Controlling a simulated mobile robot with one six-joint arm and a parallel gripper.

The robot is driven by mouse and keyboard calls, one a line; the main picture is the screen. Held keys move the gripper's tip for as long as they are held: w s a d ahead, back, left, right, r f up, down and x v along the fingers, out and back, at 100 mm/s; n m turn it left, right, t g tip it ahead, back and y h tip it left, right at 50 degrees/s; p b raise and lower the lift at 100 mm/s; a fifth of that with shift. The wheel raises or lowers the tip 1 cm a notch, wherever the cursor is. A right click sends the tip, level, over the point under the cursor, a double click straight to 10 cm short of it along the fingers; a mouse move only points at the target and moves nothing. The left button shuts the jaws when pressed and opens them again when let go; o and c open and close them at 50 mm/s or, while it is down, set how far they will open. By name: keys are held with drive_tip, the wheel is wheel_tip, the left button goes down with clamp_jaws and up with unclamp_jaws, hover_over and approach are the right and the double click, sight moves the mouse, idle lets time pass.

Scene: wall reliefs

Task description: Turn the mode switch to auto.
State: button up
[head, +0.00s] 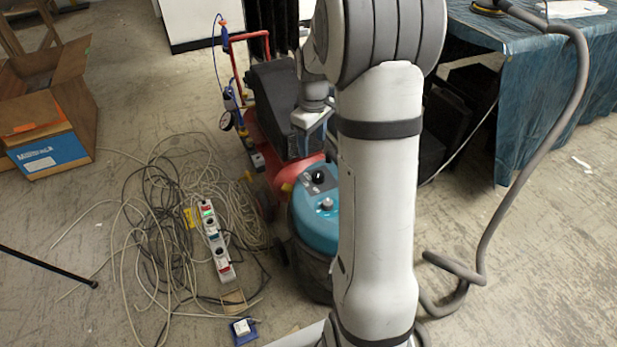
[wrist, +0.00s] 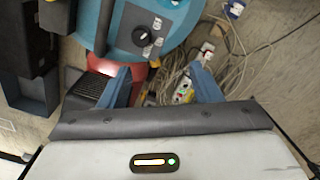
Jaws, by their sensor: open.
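The mode switch is a round black knob (wrist: 142,37) on the teal top of a vacuum cleaner (wrist: 108,28) in the wrist view. Small white labels (wrist: 152,46) sit beside it; their text and the pointer setting are too small to read. In the head view the vacuum cleaner (head: 318,222) is partly hidden behind my arm, with a black knob (head: 318,177) and a grey knob (head: 327,204) on top. My gripper (wrist: 163,74) is open and empty, its blue fingers apart from the knob. In the head view my gripper (head: 312,126) hangs above and behind the vacuum.
A red machine (head: 262,125) with hoses stands behind the vacuum. A white power strip (head: 214,240) lies among tangled cables on the left. A cardboard box (head: 50,105) is farther left. A grey hose (head: 500,215) and a blue-covered table (head: 545,75) are on the right.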

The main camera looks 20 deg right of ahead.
drive_tip(key=n+b, duration=0.1)
drive_tip(key=b, duration=0.2)
hover_over(318, 174)
wheel_tip(318, 174, down, 9)
drive_tip(key=shift+d+r, duration=0.1)
drive_tip(key=shift+r, duration=0.05)
wheel_tip(318, 174, down, 7)
drive_tip(key=b, duration=0.2)
drive_tip(key=shift+b, duration=0.4)
drive_tip(key=shift+c, duration=0.5)
drive_tip(key=c, duration=0.9)
